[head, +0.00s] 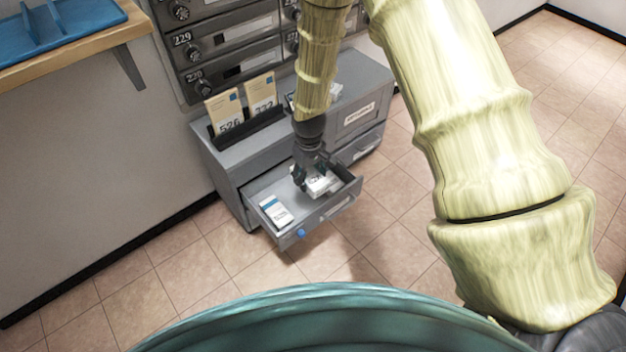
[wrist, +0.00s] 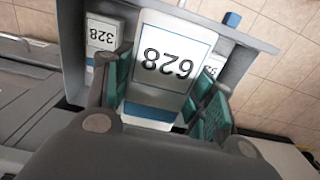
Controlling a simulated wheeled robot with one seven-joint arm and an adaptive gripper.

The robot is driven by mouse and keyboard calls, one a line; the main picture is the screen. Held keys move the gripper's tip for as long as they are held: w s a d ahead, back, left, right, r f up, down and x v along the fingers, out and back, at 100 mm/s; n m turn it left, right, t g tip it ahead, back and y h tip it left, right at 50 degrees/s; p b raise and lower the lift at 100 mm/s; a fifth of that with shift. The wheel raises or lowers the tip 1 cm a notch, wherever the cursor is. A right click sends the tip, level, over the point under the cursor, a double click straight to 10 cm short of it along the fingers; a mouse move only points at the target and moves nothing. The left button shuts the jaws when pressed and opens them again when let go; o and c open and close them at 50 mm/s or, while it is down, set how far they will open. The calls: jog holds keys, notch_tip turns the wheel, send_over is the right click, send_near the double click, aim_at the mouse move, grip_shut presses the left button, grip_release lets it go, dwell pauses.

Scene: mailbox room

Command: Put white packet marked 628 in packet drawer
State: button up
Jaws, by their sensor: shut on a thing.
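I cannot tell whether the held packet touches the drawer floor.
Card packets (head: 262,92) stand in a black rack on the grey cabinet. Mailboxes (head: 225,62) rise behind. Floor in front is clear.

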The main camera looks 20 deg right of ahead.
jog(key=shift+w+a+f+b, duration=0.15)
jog(key=shift+w+f+b, duration=0.25)
jog(key=shift+f, duration=0.15)
jog(key=shift+w+a+f+b, duration=0.15)
jog(key=shift+w+f+b, duration=0.2)
jog(key=shift+f, duration=0.15)
jog(key=shift+w+a+f+b, duration=0.1)
jog(key=shift+w+f+b, duration=0.35)
jog(key=shift+f, duration=1.35)
jog(key=shift+w+a+f+b, duration=0.15)
jog(key=shift+f+b, duration=0.45)
jog(key=shift+f, duration=1.25)
jog(key=shift+w+a+f+b, duration=0.1)
jog(key=shift+w+f+b, duration=0.35)
jog(key=shift+f, duration=1.35)
jog(key=shift+s, duration=0.15)
jog(key=o, duration=1.2)
jog(key=shift+r, duration=0.1)
notch_tip(320, 180, up, 12)
jog(key=shift+f, duration=0.1)
